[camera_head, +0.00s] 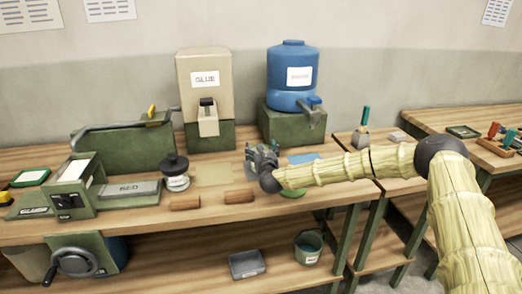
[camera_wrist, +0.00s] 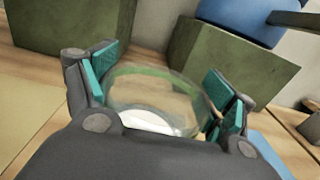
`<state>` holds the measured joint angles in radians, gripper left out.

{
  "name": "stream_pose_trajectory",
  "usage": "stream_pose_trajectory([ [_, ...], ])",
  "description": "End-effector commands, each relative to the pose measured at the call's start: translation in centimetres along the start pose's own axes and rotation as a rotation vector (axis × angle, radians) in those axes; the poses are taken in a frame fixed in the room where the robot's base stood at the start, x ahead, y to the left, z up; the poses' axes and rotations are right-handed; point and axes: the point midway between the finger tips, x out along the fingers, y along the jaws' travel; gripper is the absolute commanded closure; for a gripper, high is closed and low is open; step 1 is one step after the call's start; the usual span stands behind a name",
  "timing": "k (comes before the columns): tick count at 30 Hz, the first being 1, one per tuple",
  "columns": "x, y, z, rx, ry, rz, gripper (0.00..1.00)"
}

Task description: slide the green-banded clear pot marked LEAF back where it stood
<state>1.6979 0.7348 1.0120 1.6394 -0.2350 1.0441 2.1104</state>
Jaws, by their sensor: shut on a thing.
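A clear round pot (camera_wrist: 158,88) with a green band sits between the teal pads of my gripper (camera_wrist: 160,98) in the wrist view. The pads bear on it from both sides, and my gripper is shut on it. A white patch shows low on the pot's near side; no lettering can be read. In the head view my gripper (camera_head: 262,156) is low over the bench (camera_head: 120,224), in front of the gap between the glue dispenser and the blue tank. There the pot is hidden or too small to make out. I cannot tell whether its base touches the bench.
Behind stand a GLUE dispenser (camera_head: 204,72) and a blue tank (camera_head: 292,76), both on green blocks. A tan sheet (camera_head: 214,174) lies left of my gripper, a blue sheet (camera_head: 304,158) right.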

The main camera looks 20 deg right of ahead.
Motion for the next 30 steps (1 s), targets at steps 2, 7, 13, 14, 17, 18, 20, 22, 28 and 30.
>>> stream_pose_trajectory([
  [2,0.0,0.0,0.0,0.0,0.0,0.0,0.07],
  [7,0.0,-0.1,0.0,0.0,0.0,-0.001,0.0],
  [13,0.0,-0.1,0.0,0.0,0.0,-0.001,0.0],
  [14,0.0,-0.1,0.0,0.0,0.0,-0.001,0.0],
  [17,-0.4,-0.1,0.0,0.0,0.0,-0.001,0.0],
  [18,-0.7,-0.1,0.0,0.001,0.001,0.0,0.0],
  [20,-1.3,-0.2,0.0,0.0,0.001,0.0,0.0],
  [22,-2.3,-0.2,0.0,0.001,0.001,-0.001,0.0],
  [28,-6.0,-0.1,0.0,0.002,0.001,0.0,0.0],
  [30,-7.2,-0.1,-0.1,0.002,0.001,0.0,0.0],
])
